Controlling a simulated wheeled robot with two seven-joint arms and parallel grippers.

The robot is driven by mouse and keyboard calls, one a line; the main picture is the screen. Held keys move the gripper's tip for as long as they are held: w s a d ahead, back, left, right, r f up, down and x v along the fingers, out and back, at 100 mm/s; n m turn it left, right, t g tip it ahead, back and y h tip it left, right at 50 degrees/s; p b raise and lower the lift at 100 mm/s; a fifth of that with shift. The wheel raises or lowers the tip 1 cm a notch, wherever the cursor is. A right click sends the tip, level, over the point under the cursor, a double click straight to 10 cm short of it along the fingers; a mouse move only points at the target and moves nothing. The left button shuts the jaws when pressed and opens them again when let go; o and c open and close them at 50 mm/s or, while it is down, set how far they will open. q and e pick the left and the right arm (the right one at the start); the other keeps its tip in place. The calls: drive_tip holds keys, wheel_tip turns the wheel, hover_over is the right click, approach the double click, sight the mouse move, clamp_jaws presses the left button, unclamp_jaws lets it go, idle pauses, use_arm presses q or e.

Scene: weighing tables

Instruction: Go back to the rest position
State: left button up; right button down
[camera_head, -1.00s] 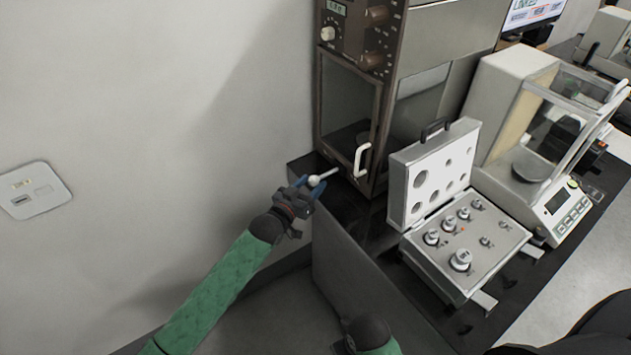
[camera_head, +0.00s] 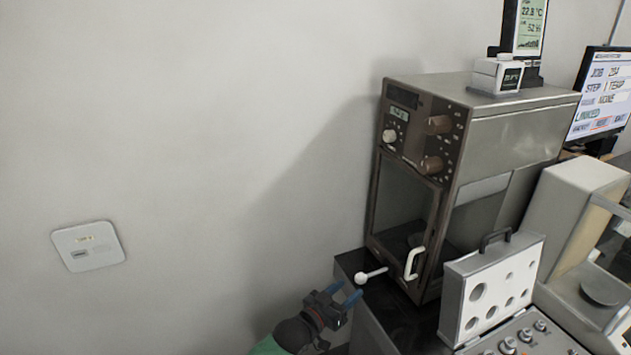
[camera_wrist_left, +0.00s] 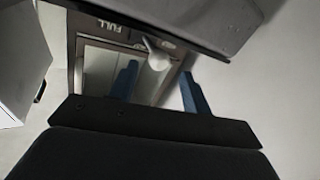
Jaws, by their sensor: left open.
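My left gripper (camera_head: 347,290) is at the bottom centre of the head view, in front of the left side of the brown balance (camera_head: 410,165). Its blue fingers are apart with nothing held between them. The white ball-ended lever (camera_head: 360,278) of the balance is just beyond the fingertips. In the left wrist view the two blue fingers (camera_wrist_left: 159,82) stand apart, and the ball (camera_wrist_left: 157,58) shows past them, in the gap. My right gripper is not in view.
An open weight case (camera_head: 492,285) stands right of the balance on the dark table (camera_head: 395,315). A pale balance (camera_head: 575,220) is at the far right. The wall with a socket plate (camera_head: 88,246) is at the left, with free room before it.

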use_arm(q)
drive_tip(key=s+a+f+n+g+y, duration=0.1)
drive_tip(key=s+a+f+g+y, duration=0.2)
drive_tip(key=s+a, duration=0.6)
drive_tip(key=s+a+f+n+g+y, duration=0.2)
drive_tip(key=s+a+f+g+y, duration=0.2)
drive_tip(key=s, duration=1.2)
drive_tip(key=s+a+f+n+g+y, duration=0.2)
drive_tip(key=s+a+f+y, duration=0.3)
drive_tip(key=s+a+f, duration=0.4)
drive_tip(key=s+a+g, duration=0.1)
drive_tip(key=s+a, duration=0.2)
drive_tip(key=a, duration=0.3)
drive_tip(key=shift+s, duration=0.35)
